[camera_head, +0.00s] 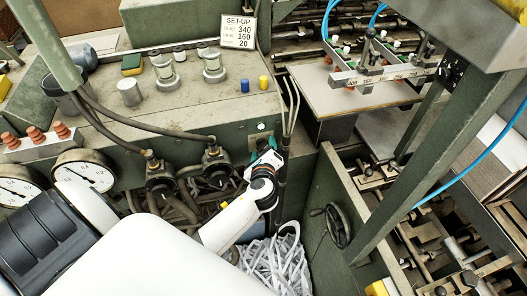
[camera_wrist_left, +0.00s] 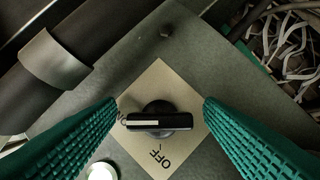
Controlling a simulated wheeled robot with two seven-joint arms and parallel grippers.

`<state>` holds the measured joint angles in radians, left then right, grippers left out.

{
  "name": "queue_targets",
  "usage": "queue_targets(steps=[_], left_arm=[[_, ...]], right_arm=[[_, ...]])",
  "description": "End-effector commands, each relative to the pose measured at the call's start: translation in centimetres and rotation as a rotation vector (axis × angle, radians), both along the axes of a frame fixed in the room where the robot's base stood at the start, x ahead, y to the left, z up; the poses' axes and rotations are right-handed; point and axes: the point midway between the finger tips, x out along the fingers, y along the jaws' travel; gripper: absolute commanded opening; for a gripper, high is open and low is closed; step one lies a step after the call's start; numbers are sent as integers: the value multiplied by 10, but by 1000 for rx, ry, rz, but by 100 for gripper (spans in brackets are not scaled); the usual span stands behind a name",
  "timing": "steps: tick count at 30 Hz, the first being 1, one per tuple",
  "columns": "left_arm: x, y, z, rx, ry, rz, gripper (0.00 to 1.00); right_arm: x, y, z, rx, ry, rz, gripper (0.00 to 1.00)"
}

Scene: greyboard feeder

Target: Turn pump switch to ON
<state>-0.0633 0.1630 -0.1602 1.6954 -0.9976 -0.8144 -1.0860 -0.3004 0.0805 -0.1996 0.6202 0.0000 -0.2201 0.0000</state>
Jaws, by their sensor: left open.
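The pump switch (camera_wrist_left: 160,122) is a black bar knob on a pale square plate (camera_wrist_left: 158,82) in the left wrist view. The white line on the knob points left, towards a label mostly hidden beside the left finger. The word OFF reads at the plate's lower right. My left gripper (camera_wrist_left: 160,128) is open, with one green ribbed finger on each side of the knob and visible gaps between. In the head view my left gripper (camera_head: 264,160) is at the green cabinet's front and hides the switch. My right gripper is not in view.
A dark pipe with a grey collar (camera_wrist_left: 48,62) is close by at upper left in the wrist view. Gauges (camera_head: 84,172), hoses and black valves (camera_head: 217,168) line the cabinet front. Shredded paper (camera_head: 275,266) lies below; a handwheel (camera_head: 338,225) is at right.

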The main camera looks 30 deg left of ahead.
Motion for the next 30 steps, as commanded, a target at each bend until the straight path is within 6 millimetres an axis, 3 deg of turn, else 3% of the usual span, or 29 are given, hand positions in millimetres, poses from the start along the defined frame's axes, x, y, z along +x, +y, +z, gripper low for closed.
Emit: queue_targets(steps=[18, 30], left_arm=[[-86, -57, 26, -2, 2, -1, 62], [-95, -63, 32, 0, 2, 0, 62]], right_arm=[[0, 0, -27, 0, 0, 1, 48], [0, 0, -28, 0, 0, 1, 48]])
